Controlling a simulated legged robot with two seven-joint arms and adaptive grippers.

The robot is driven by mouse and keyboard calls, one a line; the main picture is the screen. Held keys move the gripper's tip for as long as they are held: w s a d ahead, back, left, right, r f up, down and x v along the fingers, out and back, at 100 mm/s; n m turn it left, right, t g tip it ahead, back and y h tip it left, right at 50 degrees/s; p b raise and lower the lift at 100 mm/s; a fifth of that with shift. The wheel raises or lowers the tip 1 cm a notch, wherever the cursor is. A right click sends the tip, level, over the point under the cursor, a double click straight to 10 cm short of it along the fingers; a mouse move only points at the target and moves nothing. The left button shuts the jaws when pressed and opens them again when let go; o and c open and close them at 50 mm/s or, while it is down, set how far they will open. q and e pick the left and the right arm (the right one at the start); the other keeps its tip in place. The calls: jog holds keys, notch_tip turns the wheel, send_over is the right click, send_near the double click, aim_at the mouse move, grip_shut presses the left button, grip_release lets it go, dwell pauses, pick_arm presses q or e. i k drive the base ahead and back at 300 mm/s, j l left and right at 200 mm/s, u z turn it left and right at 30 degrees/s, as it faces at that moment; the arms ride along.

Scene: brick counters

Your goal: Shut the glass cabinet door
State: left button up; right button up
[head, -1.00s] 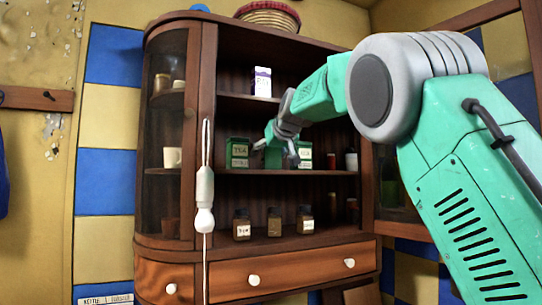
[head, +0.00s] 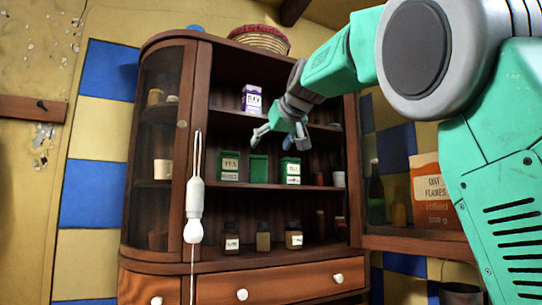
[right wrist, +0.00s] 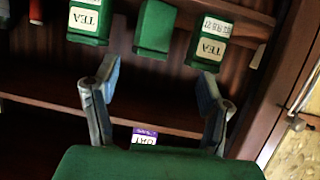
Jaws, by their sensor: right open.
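The wooden cabinet (head: 157,255) stands against the wall with open shelves in front. A curved glass panel (head: 150,200) in a wooden frame forms its left side, with a small round knob (head: 181,124) near its edge. I cannot tell whether this panel is the door or stands ajar. My right gripper (head: 273,140) is open and empty in front of the shelves, near the green tins. In the right wrist view its spread fingers (right wrist: 155,92) touch nothing that I can make out. My left gripper is not in view.
A white cord pull (head: 194,195) hangs by the left upright. An orange-and-white oat flakes box (head: 434,190) stands at the right. A basket (head: 262,38) sits on top.

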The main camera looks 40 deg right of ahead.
aim_at(460, 251)
jog(key=k+j, duration=0.3)
jog(key=k, duration=0.15)
jog(key=k+j, duration=0.25)
jog(key=k, duration=0.25)
